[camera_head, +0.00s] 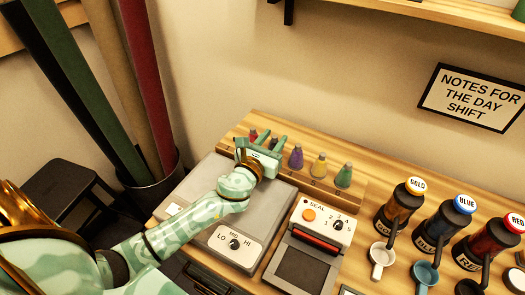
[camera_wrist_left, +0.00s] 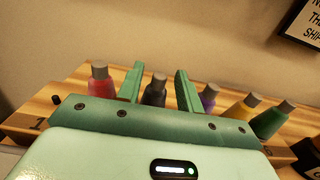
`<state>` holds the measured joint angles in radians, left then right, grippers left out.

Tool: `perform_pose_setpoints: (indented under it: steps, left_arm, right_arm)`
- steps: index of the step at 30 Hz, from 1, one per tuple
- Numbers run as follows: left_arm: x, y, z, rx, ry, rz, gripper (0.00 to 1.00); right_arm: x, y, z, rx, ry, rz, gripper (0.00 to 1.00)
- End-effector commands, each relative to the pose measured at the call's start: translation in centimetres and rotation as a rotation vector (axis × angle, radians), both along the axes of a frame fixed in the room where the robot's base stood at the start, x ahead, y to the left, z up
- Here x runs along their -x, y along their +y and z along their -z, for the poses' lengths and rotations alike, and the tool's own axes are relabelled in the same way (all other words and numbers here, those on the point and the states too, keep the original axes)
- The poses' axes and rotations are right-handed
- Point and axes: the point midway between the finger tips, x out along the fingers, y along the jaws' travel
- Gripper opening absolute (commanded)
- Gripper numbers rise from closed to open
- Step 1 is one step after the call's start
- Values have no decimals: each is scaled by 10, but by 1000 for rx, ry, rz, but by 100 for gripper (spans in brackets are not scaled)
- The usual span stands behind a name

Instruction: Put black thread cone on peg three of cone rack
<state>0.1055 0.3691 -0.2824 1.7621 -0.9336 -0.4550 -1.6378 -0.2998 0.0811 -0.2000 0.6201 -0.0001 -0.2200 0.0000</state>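The black thread cone (camera_wrist_left: 155,91) stands in the row on the wooden cone rack (camera_head: 361,192), between the red cone (camera_wrist_left: 101,83) and the purple cone (camera_head: 296,157). In the left wrist view it shows between the two fingers of my left gripper (camera_wrist_left: 160,80), with a gap on each side. The gripper also shows at the rack in the head view (camera_head: 274,139), where it hides most of the black cone. The cone's base and its peg are hidden by the gripper body. My right gripper is not in view.
A yellow cone (camera_head: 318,166) and a green cone (camera_head: 343,176) stand to the right on the rack. The left end by the number 1 (camera_wrist_left: 38,122) holds no cone. A grey scale (camera_head: 205,190) and a sealer (camera_head: 308,255) lie in front; bottles and cups stand right.

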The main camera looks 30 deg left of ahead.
Motion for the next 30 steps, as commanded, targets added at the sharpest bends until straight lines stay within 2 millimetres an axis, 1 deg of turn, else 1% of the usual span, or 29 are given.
perform_pose_setpoints:
  steps: [1,6,9,13,15,18,30]
  left_arm:
    - [12,-1,0,0,2,1,36]
    - [53,-3,0,0,3,0,36]
    - [75,-4,0,1,3,0,36]
    - [95,-5,1,1,1,0,36]
    - [101,-5,0,0,1,-1,36]
    - [105,-6,-1,0,-1,-1,36]
    - [106,-6,-1,0,-1,-1,36]
  right_arm:
    - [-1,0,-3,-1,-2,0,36]
    - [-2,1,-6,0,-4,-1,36]
    - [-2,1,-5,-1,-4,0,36]
    - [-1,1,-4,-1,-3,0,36]
    - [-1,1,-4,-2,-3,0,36]
    - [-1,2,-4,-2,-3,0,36]
    - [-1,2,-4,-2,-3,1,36]
